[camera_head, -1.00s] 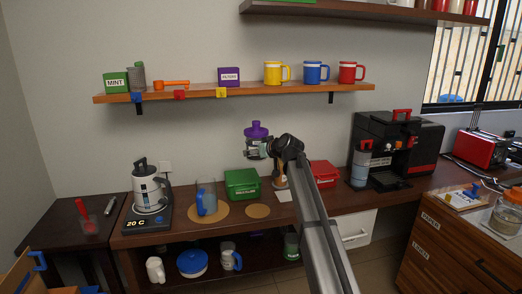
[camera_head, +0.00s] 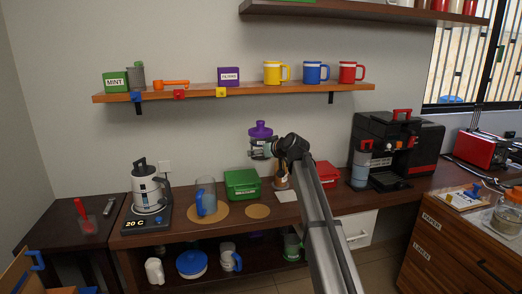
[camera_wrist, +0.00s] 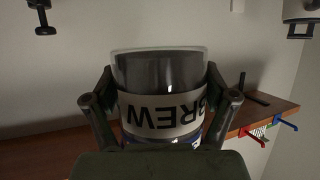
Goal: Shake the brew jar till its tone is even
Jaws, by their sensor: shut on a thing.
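The brew jar (camera_head: 258,149) is clear with a purple lid and a pale label. It is upright in the head view, in the air above the counter and in front of the wall. My gripper (camera_head: 271,149) is shut on its side. In the wrist view the jar (camera_wrist: 160,72) fills the space between both fingers, and its label reads BREW upside down. The contents there look dark grey above the label, with a bluish strip below it. Whether the tone is even throughout cannot be told, as the label hides the middle.
A wall shelf (camera_head: 200,94) with mugs and boxes is above the jar. A coffee machine (camera_head: 395,145) stands to the right.

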